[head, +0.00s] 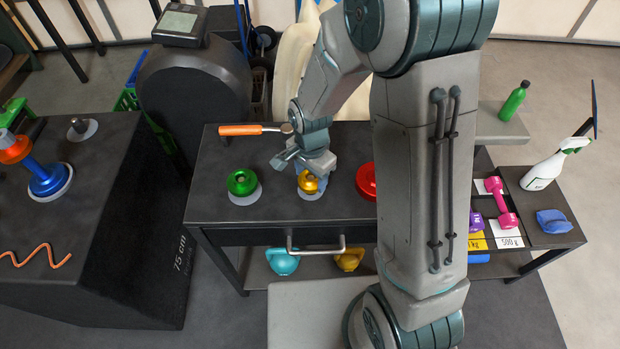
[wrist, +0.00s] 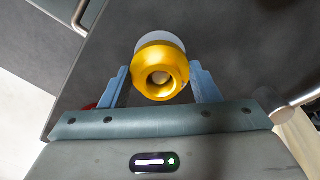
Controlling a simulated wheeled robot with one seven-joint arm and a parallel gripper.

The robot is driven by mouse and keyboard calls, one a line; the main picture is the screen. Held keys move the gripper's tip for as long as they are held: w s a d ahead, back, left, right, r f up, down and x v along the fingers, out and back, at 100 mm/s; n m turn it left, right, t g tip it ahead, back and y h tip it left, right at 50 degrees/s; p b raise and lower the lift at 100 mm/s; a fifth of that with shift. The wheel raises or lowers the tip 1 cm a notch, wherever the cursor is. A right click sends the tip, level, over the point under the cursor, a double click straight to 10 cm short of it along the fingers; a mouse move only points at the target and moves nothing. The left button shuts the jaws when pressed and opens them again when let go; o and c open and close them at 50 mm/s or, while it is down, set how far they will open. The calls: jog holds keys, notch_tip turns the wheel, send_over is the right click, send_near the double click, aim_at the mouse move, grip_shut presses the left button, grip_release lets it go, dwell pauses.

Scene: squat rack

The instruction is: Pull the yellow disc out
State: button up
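The yellow disc (head: 308,182) sits on a pale round base on the dark bench, between a green disc (head: 242,182) and a red disc (head: 366,180). My gripper (head: 304,165) is at the yellow disc, partly covering its far side in the head view. In the wrist view the yellow disc (wrist: 161,70) lies between the two blue-grey fingers of my gripper (wrist: 160,75). The fingers are apart, one on each side and very close to it. I cannot tell whether either touches. A hole with a peg end shows in the disc's middle.
An orange-handled hammer (head: 250,130) lies at the bench's back left. A drawer handle (head: 315,247) sticks out at the bench front. Teal (head: 282,262) and yellow (head: 349,259) kettlebells are below.

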jog(key=shift+r+p, duration=0.45)
jog(key=shift+r, duration=0.3)
dwell(0.4)
jog(key=shift+r+p, duration=1)
jog(key=shift+r, duration=0.6)
